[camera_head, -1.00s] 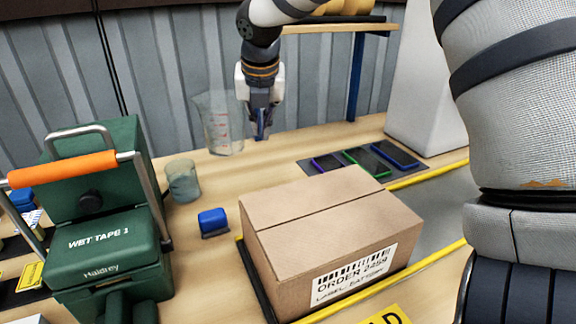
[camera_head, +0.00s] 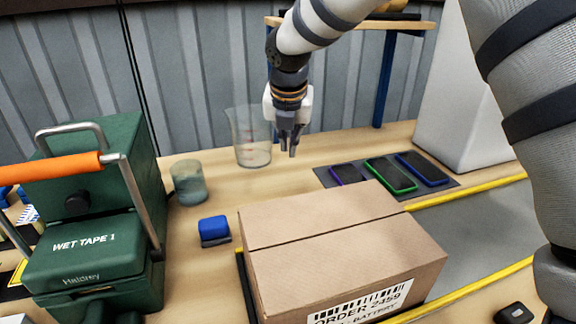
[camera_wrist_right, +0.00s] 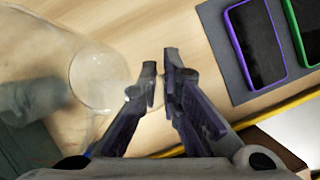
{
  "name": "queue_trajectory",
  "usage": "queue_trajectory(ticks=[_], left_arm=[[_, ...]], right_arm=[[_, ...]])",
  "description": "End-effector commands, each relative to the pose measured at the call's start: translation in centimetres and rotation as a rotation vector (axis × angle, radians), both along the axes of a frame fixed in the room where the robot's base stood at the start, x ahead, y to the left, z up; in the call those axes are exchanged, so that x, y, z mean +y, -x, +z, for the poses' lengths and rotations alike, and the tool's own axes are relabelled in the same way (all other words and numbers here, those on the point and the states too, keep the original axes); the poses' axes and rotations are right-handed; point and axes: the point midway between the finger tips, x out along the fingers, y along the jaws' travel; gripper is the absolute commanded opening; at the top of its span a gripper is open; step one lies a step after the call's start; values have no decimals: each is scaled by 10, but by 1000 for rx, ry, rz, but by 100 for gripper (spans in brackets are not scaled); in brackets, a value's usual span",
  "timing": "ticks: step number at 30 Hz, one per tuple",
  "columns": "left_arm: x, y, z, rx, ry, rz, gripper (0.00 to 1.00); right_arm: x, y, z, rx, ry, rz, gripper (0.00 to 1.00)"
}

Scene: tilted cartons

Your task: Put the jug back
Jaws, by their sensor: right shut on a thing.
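The clear jug (camera_head: 250,142) with red markings is upright at the back of the bench in the head view. Its base is at or close to the bench top; I cannot tell if they touch. My right gripper (camera_head: 290,147) is at the jug's right side, pointing down, with its fingers close together. In the wrist view the jug's see-through round body (camera_wrist_right: 92,82) is left of the fingers (camera_wrist_right: 158,75). The gripper is shut on the jug's side, probably its handle; the gripped part is too transparent to make out. My left gripper is not in view.
A glass beaker (camera_head: 188,185) stands left of the jug, and a blue block (camera_head: 213,230) sits nearer. A large carton (camera_head: 335,245) fills the front middle. Phones (camera_head: 390,174) lie on a grey mat at right. A green case (camera_head: 85,245) stands at left. Bare bench surrounds the jug.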

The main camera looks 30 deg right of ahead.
Motion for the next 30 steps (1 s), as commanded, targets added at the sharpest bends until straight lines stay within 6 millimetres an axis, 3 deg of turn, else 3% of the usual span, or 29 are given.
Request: queue_trajectory(ticks=[1, 3, 11, 16, 28, 30], left_arm=[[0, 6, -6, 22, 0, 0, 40], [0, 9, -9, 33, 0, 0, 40], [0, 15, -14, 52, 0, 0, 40], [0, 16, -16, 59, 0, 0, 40], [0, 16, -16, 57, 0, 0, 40], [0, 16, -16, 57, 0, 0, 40]], right_arm=[[-5, -5, -21, 17, -1, 0, 0], [-13, -13, -32, 14, -1, -1, 0], [-27, -28, -53, 7, 0, 1, 0], [-29, -29, -81, 7, 1, 2, 0], [-28, -29, -86, 3, 0, 2, 0], [-28, -29, -86, 3, 0, 2, 17]])
